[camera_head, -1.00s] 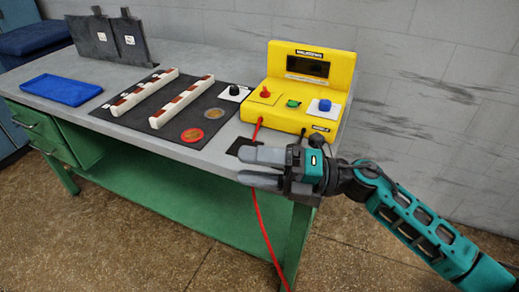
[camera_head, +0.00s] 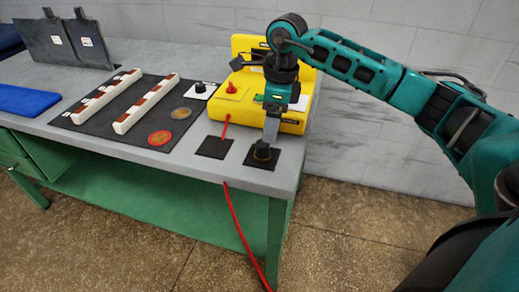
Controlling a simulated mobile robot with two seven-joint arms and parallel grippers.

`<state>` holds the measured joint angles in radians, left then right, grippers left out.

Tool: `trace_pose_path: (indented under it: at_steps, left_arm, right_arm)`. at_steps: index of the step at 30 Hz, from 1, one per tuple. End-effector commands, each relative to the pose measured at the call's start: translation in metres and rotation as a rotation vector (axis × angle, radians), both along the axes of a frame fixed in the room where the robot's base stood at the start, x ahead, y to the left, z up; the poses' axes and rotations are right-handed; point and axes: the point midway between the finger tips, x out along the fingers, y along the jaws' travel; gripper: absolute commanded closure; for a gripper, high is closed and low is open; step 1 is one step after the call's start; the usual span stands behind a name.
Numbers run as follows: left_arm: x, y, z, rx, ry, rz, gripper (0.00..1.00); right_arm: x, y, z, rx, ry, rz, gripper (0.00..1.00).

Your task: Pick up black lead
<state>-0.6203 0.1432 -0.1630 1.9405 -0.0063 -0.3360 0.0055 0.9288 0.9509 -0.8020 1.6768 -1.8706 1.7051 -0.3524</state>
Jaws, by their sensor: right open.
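The black lead (camera_head: 262,152) is a short dark round plug end on a small black square pad near the front right corner of the table. My right gripper (camera_head: 271,132) points straight down over it, with its grey fingertips at or just above its top. The jaws are open. I see the fingers edge-on, so I cannot tell whether they are around the lead. My left gripper is out of view.
A red lead (camera_head: 225,129) stands on a pad to the left, its red cable hanging over the table edge. The yellow control box (camera_head: 296,115) is close behind my gripper. The dark mat (camera_head: 130,130) holds white racks and round discs. A blue tray (camera_head: 25,100) lies far left.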

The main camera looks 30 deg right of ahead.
Motion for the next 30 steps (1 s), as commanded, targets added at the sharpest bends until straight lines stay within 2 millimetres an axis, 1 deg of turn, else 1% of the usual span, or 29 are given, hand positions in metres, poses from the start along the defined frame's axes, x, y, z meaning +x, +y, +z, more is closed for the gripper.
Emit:
trace_pose_path:
  at_steps: [1, 3, 13, 17, 18, 21, 28, 30]
  left_arm:
    - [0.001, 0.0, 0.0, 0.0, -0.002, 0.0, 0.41]
    - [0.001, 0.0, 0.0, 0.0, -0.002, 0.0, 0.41]
    - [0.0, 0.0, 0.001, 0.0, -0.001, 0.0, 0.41]
    - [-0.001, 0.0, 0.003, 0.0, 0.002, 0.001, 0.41]
    - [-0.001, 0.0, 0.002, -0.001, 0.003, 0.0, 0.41]
    - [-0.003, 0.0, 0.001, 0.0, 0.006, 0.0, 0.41]
    - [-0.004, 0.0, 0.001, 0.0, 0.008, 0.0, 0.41]
    - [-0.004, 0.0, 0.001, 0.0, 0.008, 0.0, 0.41]
  right_arm:
    - [0.0, 0.001, -0.01, 0.0, 0.004, 0.0, 0.24]
    - [0.001, 0.002, -0.02, 0.001, 0.003, -0.001, 0.24]
    - [0.006, 0.007, -0.042, 0.004, 0.001, -0.001, 0.24]
    - [0.01, 0.013, -0.061, 0.005, 0.003, 0.001, 0.24]
    - [0.011, 0.013, -0.068, 0.004, 0.003, 0.001, 0.24]
    - [0.012, 0.014, -0.08, 0.004, 0.002, 0.0, 0.24]
    - [0.013, 0.014, -0.082, 0.002, -0.002, 0.0, 0.24]
    - [0.013, 0.014, -0.082, 0.003, -0.001, 0.0, 0.3]
